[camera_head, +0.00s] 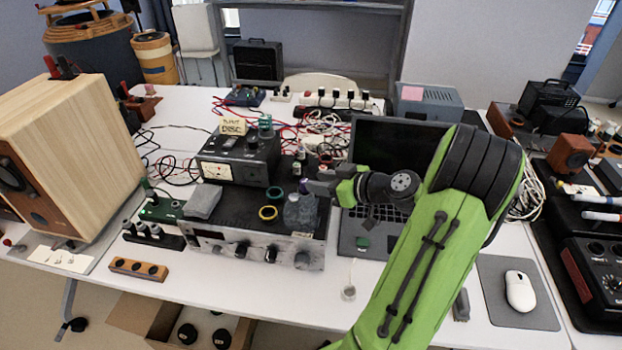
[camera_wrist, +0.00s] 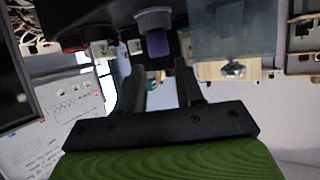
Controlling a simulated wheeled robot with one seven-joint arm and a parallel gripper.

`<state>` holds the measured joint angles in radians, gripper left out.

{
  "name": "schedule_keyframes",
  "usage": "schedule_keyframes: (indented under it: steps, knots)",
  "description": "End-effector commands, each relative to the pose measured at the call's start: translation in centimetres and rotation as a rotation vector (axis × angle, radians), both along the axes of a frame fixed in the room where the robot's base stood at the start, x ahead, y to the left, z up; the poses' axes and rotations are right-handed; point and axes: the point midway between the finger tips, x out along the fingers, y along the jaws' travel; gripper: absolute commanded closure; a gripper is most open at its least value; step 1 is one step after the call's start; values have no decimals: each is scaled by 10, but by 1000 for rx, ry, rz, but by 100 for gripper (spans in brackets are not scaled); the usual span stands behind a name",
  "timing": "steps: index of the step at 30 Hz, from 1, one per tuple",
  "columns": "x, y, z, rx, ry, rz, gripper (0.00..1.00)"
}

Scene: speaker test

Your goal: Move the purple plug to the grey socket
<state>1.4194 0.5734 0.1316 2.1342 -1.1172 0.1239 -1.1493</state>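The purple plug (camera_wrist: 157,43) shows in the wrist view just beyond my fingertips, with a grey round part (camera_wrist: 153,18) against it. In the head view a small purple patch (camera_head: 303,186) shows just left of my gripper (camera_head: 317,182), partly hidden behind dark parts. In the wrist view my gripper (camera_wrist: 160,70) is open, with two dark fingers apart and a clear gap between them. The purple plug lies ahead of this gap, and I see no contact. I cannot tell for certain which thing is the grey socket.
An open laptop (camera_head: 375,228) lies below my arm. A wooden speaker (camera_head: 62,150) stands at the left.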

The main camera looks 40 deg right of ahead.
Motion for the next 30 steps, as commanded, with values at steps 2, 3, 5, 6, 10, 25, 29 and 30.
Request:
schedule_keyframes:
  steps: [2, 3, 5, 6, 10, 25, 29, 30]
  knots:
    - [-22, -6, 10, -1, 2, -7, 63]
    - [-32, -8, 15, -2, 1, -7, 63]
    - [-46, -10, 20, -1, 1, -6, 63]
    - [-53, -11, 23, 0, 1, -5, 63]
    - [-71, -14, 30, -1, 0, -2, 63]
    - [-76, -14, 31, -1, 0, 0, 63]
    - [-76, -14, 31, 0, 1, 0, 63]
    - [-75, -12, 32, 0, 5, 5, 63]
